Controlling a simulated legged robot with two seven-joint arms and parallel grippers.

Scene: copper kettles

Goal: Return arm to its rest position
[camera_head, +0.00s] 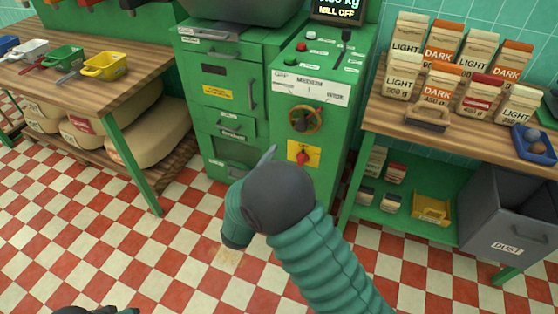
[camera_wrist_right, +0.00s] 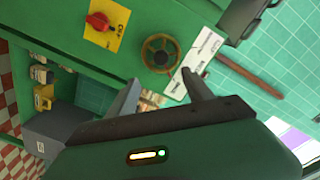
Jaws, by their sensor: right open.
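My right arm comes in from the bottom of the head view. Its dark wrist (camera_head: 278,197) hides most of the right gripper, and only one dark finger (camera_head: 268,156) shows, in front of the green mill cabinet. In the right wrist view the right gripper (camera_wrist_right: 160,77) has its two dark fingers apart with nothing between them. Beyond them are the brass handwheel (camera_wrist_right: 160,53) and the red knob (camera_wrist_right: 98,21) on its yellow plate; I see no contact with either. Dark parts at the bottom left edge of the head view may be my left gripper (camera_head: 97,310), mostly cut off.
The mill cabinet (camera_head: 213,85) stands ahead, its handwheel (camera_head: 305,119) facing me. The left bench (camera_head: 120,88) bears coloured scoops, with sacks beneath. The right bench (camera_head: 385,115) bears flour bags; a grey bin (camera_head: 510,215) stands below. The checkered floor (camera_head: 120,245) is open at left.

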